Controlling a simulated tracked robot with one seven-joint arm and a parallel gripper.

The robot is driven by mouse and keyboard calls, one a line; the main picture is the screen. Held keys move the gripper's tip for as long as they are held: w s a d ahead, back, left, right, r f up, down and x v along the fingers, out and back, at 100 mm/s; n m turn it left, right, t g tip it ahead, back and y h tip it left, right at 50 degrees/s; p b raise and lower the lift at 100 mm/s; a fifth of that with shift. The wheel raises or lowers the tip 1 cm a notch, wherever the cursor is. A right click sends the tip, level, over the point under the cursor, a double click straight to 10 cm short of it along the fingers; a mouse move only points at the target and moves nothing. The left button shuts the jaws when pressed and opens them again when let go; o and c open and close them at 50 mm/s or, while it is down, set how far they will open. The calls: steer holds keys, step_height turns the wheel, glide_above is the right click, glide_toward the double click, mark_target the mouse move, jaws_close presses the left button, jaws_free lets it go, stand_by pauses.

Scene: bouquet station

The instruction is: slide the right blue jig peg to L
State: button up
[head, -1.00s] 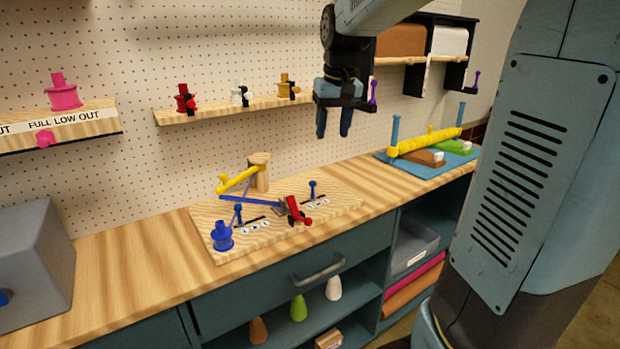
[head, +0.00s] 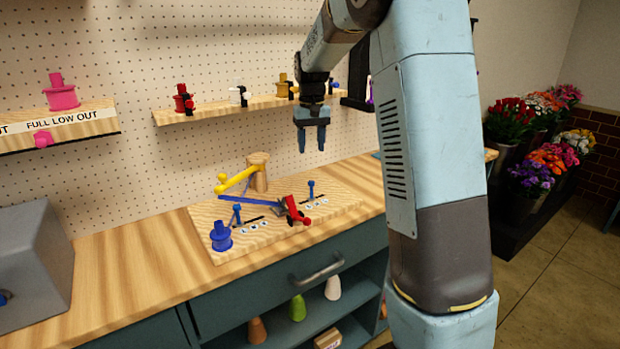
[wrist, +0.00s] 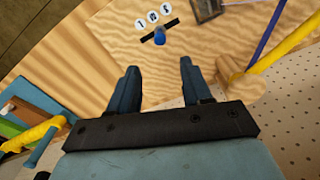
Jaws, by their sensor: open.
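The right blue jig peg (head: 311,189) stands upright in a short dark slot on the wooden jig board (head: 343,203). In the wrist view the peg (wrist: 160,37) sits near the middle of its slot, beside round white letter labels (wrist: 153,17) too small to read surely. My gripper (head: 314,150) is open and empty, pointing down above the board's right side, apart from the peg. In the wrist view its fingertips (wrist: 158,64) lie below the peg in the picture, with the peg beyond the gap between them.
The left blue peg (head: 237,214), a blue spool-shaped part (head: 221,236), a red clamp-like part (head: 295,211) and a yellow arm on a wooden post (head: 258,173) share the board. A shelf (head: 235,107) with small coloured parts hangs behind.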

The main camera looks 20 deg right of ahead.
mark_target(311, 181)
step_height(311, 181, down, 11)
stand_by(0.4)
jaws_close()
stand_by(0.5)
